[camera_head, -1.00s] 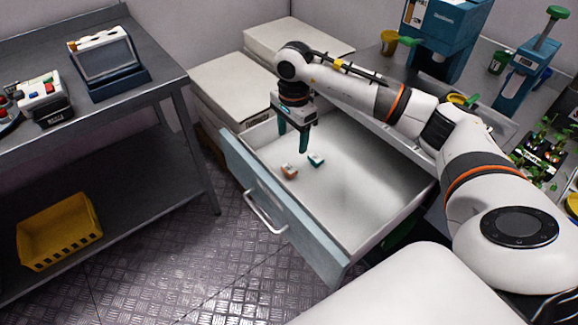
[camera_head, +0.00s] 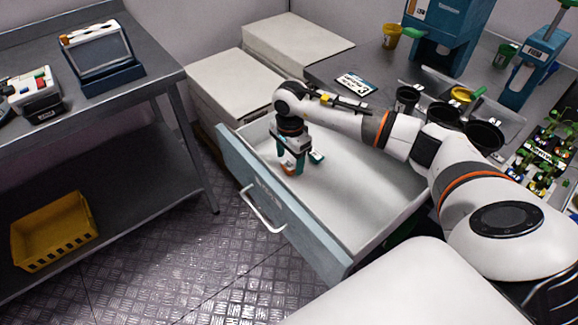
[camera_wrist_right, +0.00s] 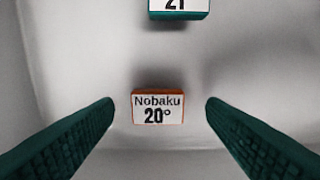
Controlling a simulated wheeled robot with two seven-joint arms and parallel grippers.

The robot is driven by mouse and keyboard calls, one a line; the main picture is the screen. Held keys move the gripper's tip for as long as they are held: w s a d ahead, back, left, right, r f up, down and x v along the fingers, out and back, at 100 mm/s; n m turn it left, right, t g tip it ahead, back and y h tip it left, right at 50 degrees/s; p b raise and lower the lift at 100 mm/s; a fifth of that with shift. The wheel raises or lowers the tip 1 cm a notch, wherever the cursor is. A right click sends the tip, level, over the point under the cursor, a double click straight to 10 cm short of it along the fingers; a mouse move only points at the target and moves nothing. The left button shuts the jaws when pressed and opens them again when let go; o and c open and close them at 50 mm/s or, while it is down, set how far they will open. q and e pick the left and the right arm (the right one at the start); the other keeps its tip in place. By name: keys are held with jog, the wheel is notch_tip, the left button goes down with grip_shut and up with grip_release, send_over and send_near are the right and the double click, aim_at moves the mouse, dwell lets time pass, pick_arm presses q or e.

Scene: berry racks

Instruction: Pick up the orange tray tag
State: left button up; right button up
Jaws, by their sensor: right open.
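The orange tray tag (camera_wrist_right: 158,107) lies in the open drawer, its white label reading "Nobaku 20°" in the right wrist view. In the head view the orange tag (camera_head: 288,169) is partly hidden by my right gripper. My right gripper (camera_head: 291,168) points down into the drawer, fingers apart and empty. In the right wrist view its two green fingers (camera_wrist_right: 158,118) stand on either side of the orange tag, with gaps on both sides. A teal tag (camera_head: 316,157) lies beside it; it also shows in the wrist view (camera_wrist_right: 180,10). My left gripper is out of view.
The pulled-out drawer (camera_head: 290,240) has low walls around the tags; the rest of its floor is bare. Two pale boxes stand behind it. A counter at right holds dark cups, plants and teal machines. A grey table (camera_head: 100,100) at left has a yellow crate (camera_head: 52,230) underneath.

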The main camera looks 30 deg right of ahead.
aim_at(289, 165)
notch_tip(289, 165, down, 3)
jog(key=shift+w+a+f, duration=0.1)
jog(key=shift+a, duration=0.05)
jog(key=shift+c, duration=0.4)
jog(key=c, duration=1)
jog(key=shift+o, duration=0.2)
